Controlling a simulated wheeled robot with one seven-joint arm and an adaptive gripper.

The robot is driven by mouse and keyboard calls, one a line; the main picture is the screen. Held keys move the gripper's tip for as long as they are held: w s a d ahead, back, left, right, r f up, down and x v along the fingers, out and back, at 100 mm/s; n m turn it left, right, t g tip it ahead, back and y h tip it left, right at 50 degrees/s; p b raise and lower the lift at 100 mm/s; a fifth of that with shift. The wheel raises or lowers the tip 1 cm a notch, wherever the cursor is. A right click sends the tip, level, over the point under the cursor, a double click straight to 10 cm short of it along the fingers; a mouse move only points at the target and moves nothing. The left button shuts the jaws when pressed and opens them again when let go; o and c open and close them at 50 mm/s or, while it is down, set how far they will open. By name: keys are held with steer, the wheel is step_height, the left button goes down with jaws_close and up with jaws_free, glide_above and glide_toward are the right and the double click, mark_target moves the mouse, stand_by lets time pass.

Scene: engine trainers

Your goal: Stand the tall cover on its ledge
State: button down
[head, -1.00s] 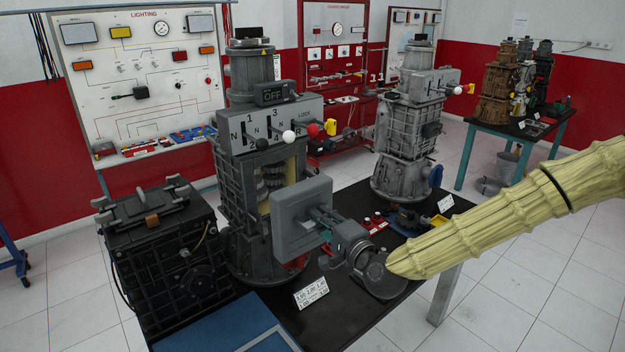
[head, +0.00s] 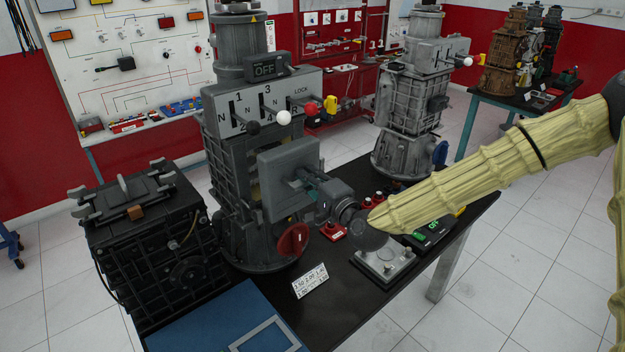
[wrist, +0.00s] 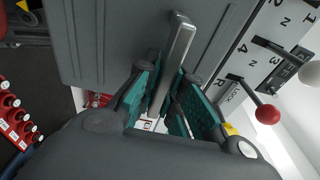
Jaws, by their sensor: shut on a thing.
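The tall cover (head: 284,172) is a grey rectangular panel with a metal handle bar (wrist: 175,62) on its outer face. My gripper (head: 312,188) is shut on this handle; in the wrist view its teal finger pads (wrist: 160,95) lie on both sides of the bar. The cover is held up in front of the opening in the front gearbox (head: 240,190), just below its shift panel, and looks slightly tilted in the head view. It hides most of the opening. The ledge is hidden, and I cannot tell whether the cover touches the gearbox.
A red disc-like part (head: 293,240) sits low on the gearbox, below the cover. Shift levers with a white knob (head: 284,118) and a red knob (head: 311,108) stick out above it. A black case (head: 150,235) stands left. A label card (head: 310,281) and a switch box (head: 386,262) are on the black table.

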steer(key=shift+a+p+x, duration=0.15)
steer(key=shift+p+x, duration=0.05)
steer(key=shift+x, duration=1.3)
steer(key=shift+a+p+x, duration=0.15)
steer(key=shift+x, duration=1.3)
steer(key=shift+s, duration=0.15)
steer(key=shift+s+b, duration=0.1)
steer(key=shift+b, duration=0.95)
steer(key=shift+f+b, duration=0.6)
steer(key=shift+b, duration=0.15)
stand_by(1.1)
steer(key=c, duration=1.5)
jaws_free()
steer(key=shift+o, duration=0.2)
glide_toward(294, 167)
steer(key=f, duration=0.2)
steer(key=w+d+f, duration=0.1)
steer(key=shift+f, duration=0.15)
